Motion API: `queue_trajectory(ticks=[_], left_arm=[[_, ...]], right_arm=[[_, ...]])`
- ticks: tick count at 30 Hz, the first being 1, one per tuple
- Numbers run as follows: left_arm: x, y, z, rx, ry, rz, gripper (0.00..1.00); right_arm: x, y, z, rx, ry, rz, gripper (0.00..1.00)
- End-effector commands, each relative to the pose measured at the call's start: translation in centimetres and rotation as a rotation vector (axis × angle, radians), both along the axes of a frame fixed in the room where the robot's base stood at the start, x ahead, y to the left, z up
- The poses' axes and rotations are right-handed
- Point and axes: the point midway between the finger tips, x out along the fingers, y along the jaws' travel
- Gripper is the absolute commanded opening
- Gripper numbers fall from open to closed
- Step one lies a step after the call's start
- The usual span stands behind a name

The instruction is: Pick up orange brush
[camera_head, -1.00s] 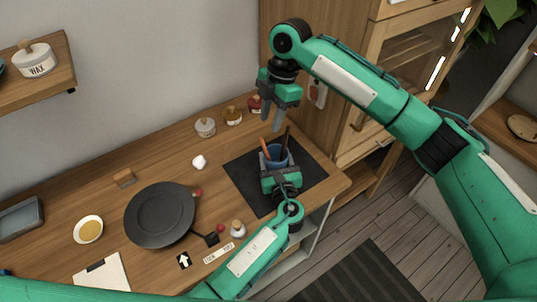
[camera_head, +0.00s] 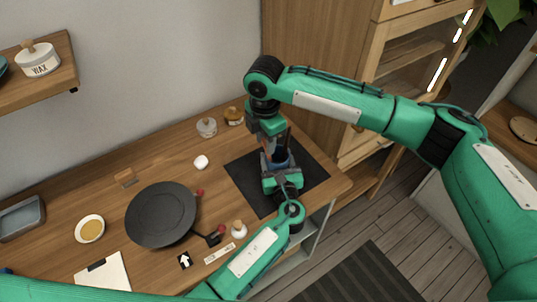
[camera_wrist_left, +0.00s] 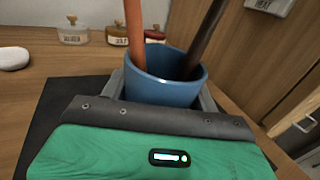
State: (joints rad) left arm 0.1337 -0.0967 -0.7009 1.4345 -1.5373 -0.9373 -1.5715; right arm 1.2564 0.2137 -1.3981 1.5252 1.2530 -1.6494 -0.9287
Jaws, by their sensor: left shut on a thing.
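The orange brush (camera_wrist_left: 135,28) stands in a blue cup (camera_wrist_left: 165,82) with a dark brush (camera_wrist_left: 205,38) to its right in the left wrist view. The blue cup (camera_head: 281,158) is partly hidden in the head view. My left gripper (camera_head: 280,172) is shut on the cup, with a finger on each side of it. My right gripper (camera_head: 267,150) points down right at the cup's brushes in the head view. Its fingertips and the brush tops are too small and covered there to tell contact.
The cup is over a black mat (camera_head: 245,178) on the wooden table. A black pan (camera_head: 160,215) lies left of it. Small jars (camera_head: 207,127) stand behind, by the wall. A wooden cabinet (camera_head: 330,60) rises at the back right.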

Motion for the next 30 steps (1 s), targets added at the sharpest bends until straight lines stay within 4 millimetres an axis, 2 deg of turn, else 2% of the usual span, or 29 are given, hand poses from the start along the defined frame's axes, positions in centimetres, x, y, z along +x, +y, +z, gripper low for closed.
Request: queue_trajectory(ticks=[3,6,15,21,30], left_arm=[[0.0,0.0,0.0,0.000,0.001,0.000,0.33],[0.0,0.0,0.0,0.000,0.001,0.000,0.33],[0.0,0.0,0.0,0.000,0.001,0.000,0.33],[0.0,0.0,0.0,0.000,0.001,0.000,0.33],[0.0,0.0,0.0,0.000,0.000,0.000,0.33]], right_arm=[[0.0,-0.1,-2.1,-0.002,0.003,-0.002,0.35],[0.1,0.0,-3.2,0.000,0.001,-0.001,0.35],[0.1,0.0,-3.8,0.000,0.000,-0.001,0.35],[0.1,0.0,-3.8,0.000,0.000,-0.001,0.00],[0.1,0.0,-3.7,0.001,-0.001,-0.001,0.00]])
